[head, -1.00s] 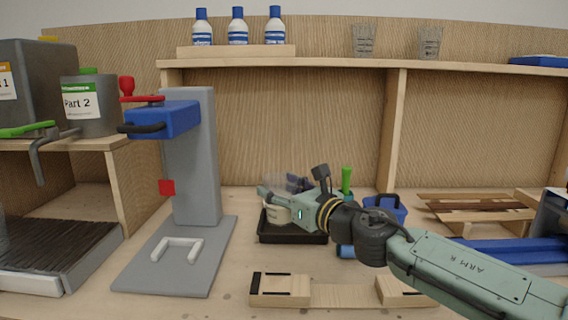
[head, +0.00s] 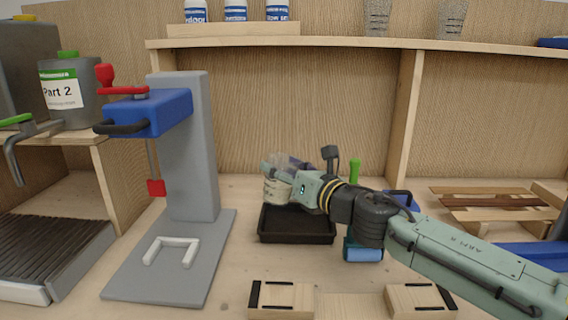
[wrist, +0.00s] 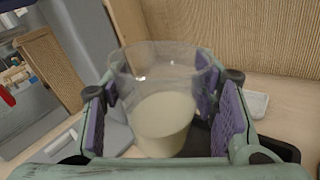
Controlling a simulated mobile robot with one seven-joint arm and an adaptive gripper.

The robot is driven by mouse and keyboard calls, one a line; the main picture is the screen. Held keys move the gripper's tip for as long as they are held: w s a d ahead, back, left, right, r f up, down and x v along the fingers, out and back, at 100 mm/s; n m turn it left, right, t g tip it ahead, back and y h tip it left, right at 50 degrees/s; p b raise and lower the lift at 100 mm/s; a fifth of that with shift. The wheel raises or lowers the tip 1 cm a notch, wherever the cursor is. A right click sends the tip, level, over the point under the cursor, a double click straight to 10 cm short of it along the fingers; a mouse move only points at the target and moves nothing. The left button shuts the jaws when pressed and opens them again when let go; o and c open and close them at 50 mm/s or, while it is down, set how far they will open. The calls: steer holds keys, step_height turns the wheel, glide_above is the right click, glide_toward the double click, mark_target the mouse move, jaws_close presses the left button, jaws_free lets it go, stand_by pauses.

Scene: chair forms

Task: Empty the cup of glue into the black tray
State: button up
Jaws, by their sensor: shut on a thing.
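A clear cup (head: 279,182) holds pale cream glue (wrist: 164,122), filling roughly its lower half in the wrist view. My gripper (head: 285,180) is shut on the cup (wrist: 160,75), with purple finger pads on both sides of it. The cup is held above the black tray (head: 297,238), over its back left part, and looks close to upright or slightly tilted. The bare part of the tray that I can see looks empty; its back edge is partly hidden by my gripper and the cup.
A grey press stand (head: 187,150) with a blue head stands left of the tray. A blue cylinder (head: 363,254) and a green-handled tool (head: 354,170) are on the right. Wooden blocks (head: 282,298) lie in front. A shelf (head: 330,42) runs above at the back.

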steer(key=m+p, duration=0.3)
steer(key=m, duration=0.1)
steer(key=shift+a+r, duration=0.1)
steer(key=shift+r, duration=0.1)
steer(key=m+p, duration=0.1)
steer(key=m, duration=0.1)
steer(key=f+m+p, duration=0.1)
steer(key=m, duration=0.1)
steer(key=shift+w+m, duration=0.1)
steer(key=shift+m, duration=0.3)
steer(key=shift+f, duration=0.2)
steer(key=shift+d, duration=0.25)
steer(key=shift+d+f+m, duration=0.2)
steer(key=shift+f+m, duration=0.15)
steer(key=shift+m, duration=0.65)
steer(key=shift+w+f+m+p, duration=0.1)
steer(key=shift+f+m+p, duration=0.1)
steer(key=shift+m+p, duration=0.2)
steer(key=shift+d+f+m, duration=0.15)
steer(key=shift+f+m, duration=0.1)
steer(key=shift+m, duration=0.15)
steer(key=shift+w+f+m, duration=0.1)
steer(key=shift+f+m, duration=0.05)
steer(key=shift+m, duration=0.15)
